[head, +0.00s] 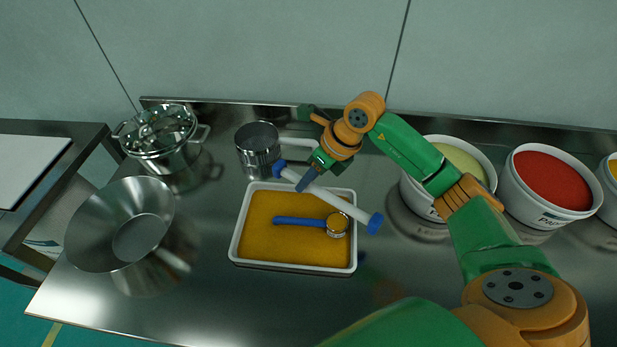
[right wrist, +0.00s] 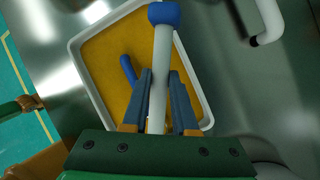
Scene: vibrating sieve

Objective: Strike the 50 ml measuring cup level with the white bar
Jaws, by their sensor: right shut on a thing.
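The white bar (head: 342,204) has blue end caps and is held slantwise over the back right of the tray. My right gripper (head: 306,181) is shut on it near its far left end. In the right wrist view the bar (right wrist: 162,62) runs between the two fingers. The measuring cup (head: 337,224) has a blue handle (head: 298,221) pointing left and shows orange-yellow powder inside. It lies in the white tray (head: 233,243) of the same powder. The bar appears just behind the cup; I cannot tell the gap. In the right wrist view the cup is mostly hidden. My left gripper is not in view.
A steel sieve cup (head: 258,158) with a white handle stands behind the tray. A steel bowl (head: 95,230) and a lidded pot (head: 160,150) stand at left. Tubs of pale green (head: 480,150) and red powder (head: 552,180) stand at right. The front of the table is clear.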

